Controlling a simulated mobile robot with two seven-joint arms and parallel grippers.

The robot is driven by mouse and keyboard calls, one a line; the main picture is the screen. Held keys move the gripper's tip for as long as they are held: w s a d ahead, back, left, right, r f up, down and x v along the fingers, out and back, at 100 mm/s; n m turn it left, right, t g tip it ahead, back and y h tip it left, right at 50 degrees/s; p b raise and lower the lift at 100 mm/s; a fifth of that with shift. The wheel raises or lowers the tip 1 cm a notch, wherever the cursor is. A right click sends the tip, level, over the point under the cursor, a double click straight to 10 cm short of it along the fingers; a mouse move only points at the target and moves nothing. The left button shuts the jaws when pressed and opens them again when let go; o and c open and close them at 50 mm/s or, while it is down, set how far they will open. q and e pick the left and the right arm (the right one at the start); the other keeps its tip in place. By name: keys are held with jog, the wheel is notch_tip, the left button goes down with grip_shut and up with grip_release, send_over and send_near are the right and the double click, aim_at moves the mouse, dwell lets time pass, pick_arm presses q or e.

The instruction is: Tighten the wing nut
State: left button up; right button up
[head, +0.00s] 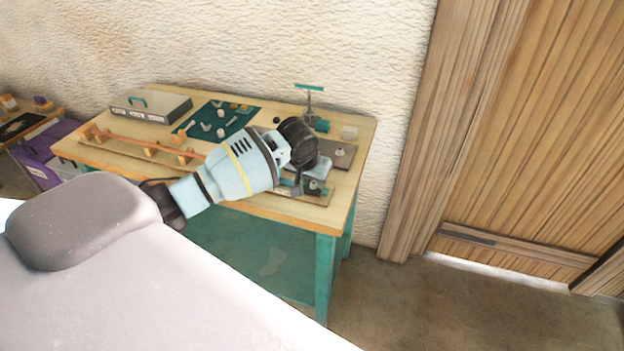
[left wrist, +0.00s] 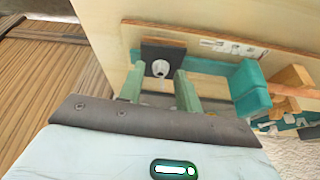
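A small pale metal piece, likely the wing nut (left wrist: 160,68), sits on a dark square block (left wrist: 150,52) in the left wrist view. The block is on a wooden board and also shows in the head view (head: 314,188), near the front right of the workbench. My left gripper (left wrist: 158,92) is open, its two green fingers apart with the pale piece seen between their tips. I see no contact between fingers and nut. In the head view the left gripper (head: 297,188) points down beside the block, its fingers small and partly hidden. My right gripper is not in view.
The workbench (head: 225,195) holds a grey box (head: 150,106), a dark green mat (head: 215,121) with small parts, a wooden rack (head: 150,147), a teal-topped stand (head: 309,90) and a dark plate (head: 338,155). A wooden door (head: 540,140) is at right; the floor before it is clear.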

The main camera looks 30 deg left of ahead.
pick_arm(q)
grip_shut()
